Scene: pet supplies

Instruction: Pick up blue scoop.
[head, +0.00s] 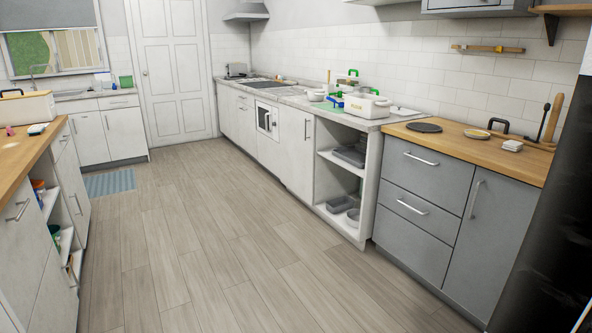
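A small blue object (335,101) lies on the light counter on the right side, just left of a white container (367,107). It may be the blue scoop, but it is too small to tell its shape. My gripper is not in this view.
The light counter (292,97) also holds a white pot (315,96) and green-handled items. A wooden counter (470,139) over grey drawers is nearer on the right. Another wooden-topped counter (30,153) stands at the left. The wooden floor (200,235) between them is clear.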

